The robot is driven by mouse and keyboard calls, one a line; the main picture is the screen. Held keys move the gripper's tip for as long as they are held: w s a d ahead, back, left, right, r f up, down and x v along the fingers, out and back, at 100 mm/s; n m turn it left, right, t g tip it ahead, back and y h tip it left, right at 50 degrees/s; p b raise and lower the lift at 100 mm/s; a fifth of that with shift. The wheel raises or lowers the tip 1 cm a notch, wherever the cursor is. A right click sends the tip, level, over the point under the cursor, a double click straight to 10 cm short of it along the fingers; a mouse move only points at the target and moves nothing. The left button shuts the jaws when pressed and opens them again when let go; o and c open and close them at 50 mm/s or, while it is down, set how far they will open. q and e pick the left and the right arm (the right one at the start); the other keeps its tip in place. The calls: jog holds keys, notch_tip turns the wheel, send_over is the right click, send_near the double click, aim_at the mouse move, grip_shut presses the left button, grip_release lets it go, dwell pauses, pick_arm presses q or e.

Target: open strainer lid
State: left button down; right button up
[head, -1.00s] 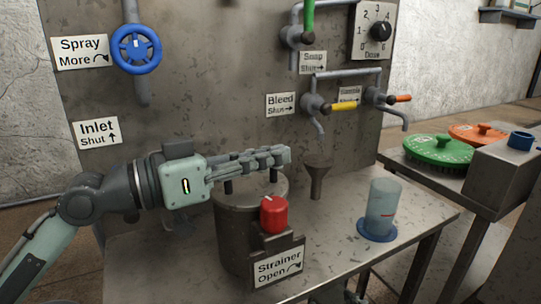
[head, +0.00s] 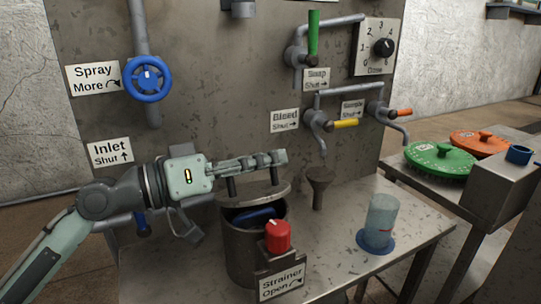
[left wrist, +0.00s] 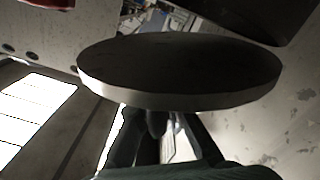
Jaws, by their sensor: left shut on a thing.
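The strainer is a dark metal pot (head: 238,252) on the steel bench, with a red knob (head: 278,236) and a "Strainer Open" label (head: 281,283) on its front. Its round grey lid (head: 262,196) is held above the rim, leaving a gap. A blue thing (head: 254,214) shows inside the pot through that gap. My left gripper (head: 276,158) is shut on the lid's handle, whose two posts show below the fingers; the fingers mostly hide its bar. In the left wrist view the lid (left wrist: 180,72) fills the middle as a wide disc. My right gripper is not in view.
A small funnel (head: 319,186) stands right of the lid, below the bleed tap (head: 344,124). A clear cup (head: 381,222) stands on a blue base at the bench's right. Green (head: 440,161) and orange (head: 480,143) brush discs lie on the side table. The bench between pot and cup is clear.

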pick_arm(q)
jog(key=w+r+n+p, duration=0.1)
jog(key=w+a+n+p, duration=0.1)
jog(key=n, duration=0.1)
jog(key=shift+r, duration=0.4)
jog(key=shift+w+p, duration=0.35)
jog(key=w+n, duration=0.1)
jog(key=w+a+n, duration=0.1)
jog(key=w, duration=0.1)
jog(key=w+a+n, duration=0.1)
jog(key=shift+w+f, duration=0.15)
jog(key=shift+w, duration=0.05)
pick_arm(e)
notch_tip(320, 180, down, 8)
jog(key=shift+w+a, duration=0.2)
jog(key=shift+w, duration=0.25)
pick_arm(q)
jog(key=shift+f, duration=0.15)
jog(key=c, duration=1.7)
grip_release()
jog(key=shift+w+a, duration=0.1)
jog(key=shift+o, duration=0.5)
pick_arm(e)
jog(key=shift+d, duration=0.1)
